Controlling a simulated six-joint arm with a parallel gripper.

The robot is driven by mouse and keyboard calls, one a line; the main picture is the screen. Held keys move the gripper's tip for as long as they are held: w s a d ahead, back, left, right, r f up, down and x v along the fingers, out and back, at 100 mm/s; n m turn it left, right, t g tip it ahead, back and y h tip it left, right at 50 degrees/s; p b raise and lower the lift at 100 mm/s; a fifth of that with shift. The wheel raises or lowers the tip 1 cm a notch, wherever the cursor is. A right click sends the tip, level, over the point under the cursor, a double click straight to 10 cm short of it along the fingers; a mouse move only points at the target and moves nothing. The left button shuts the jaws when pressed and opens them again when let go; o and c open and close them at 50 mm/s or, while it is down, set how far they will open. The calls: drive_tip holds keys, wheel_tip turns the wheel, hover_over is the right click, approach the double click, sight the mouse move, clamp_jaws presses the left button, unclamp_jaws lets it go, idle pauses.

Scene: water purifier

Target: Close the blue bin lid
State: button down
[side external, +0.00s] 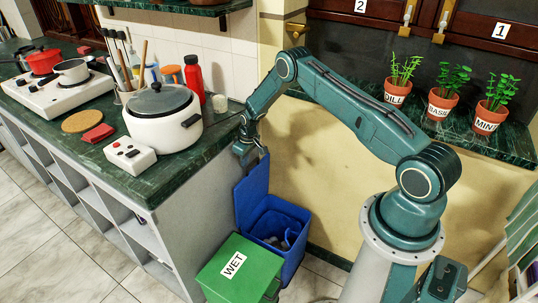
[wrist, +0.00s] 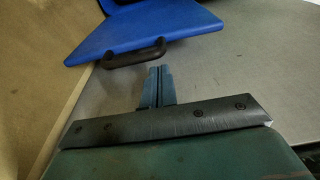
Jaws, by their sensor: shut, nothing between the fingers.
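The blue bin (side external: 292,240) stands on the floor beside the counter's end, and some grey contents show inside it. Its blue lid (side external: 252,190) is open and stands up near vertical on the counter side. In the wrist view the lid (wrist: 145,28) fills the upper part, with a dark handle (wrist: 135,54) on its edge. My gripper (side external: 243,148) is at the lid's top end, beside the counter corner. In the wrist view my gripper's fingers (wrist: 158,70) are together and empty, close to the handle's right end. I cannot tell whether they touch it.
A green bin labelled WET (side external: 238,268) stands in front of the blue bin. The counter (side external: 150,182) with a white pot (side external: 162,120) is to the left. A shelf (side external: 455,118) with potted herbs is at right. The beige wall (side external: 325,170) is behind the bin.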

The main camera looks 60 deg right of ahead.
drive_tip(key=shift+w+f, duration=0.15)
drive_tip(key=shift+f, duration=0.5)
drive_tip(key=shift+s, duration=0.25)
drive_tip(key=s+f+t, duration=0.2)
drive_tip(key=s+f, duration=0.1)
drive_tip(key=s, duration=0.7)
drive_tip(key=s+f+t, duration=0.1)
drive_tip(key=s+f, duration=0.2)
drive_tip(key=s, duration=0.6)
drive_tip(key=s+f, duration=1)
drive_tip(key=f, duration=0.2)
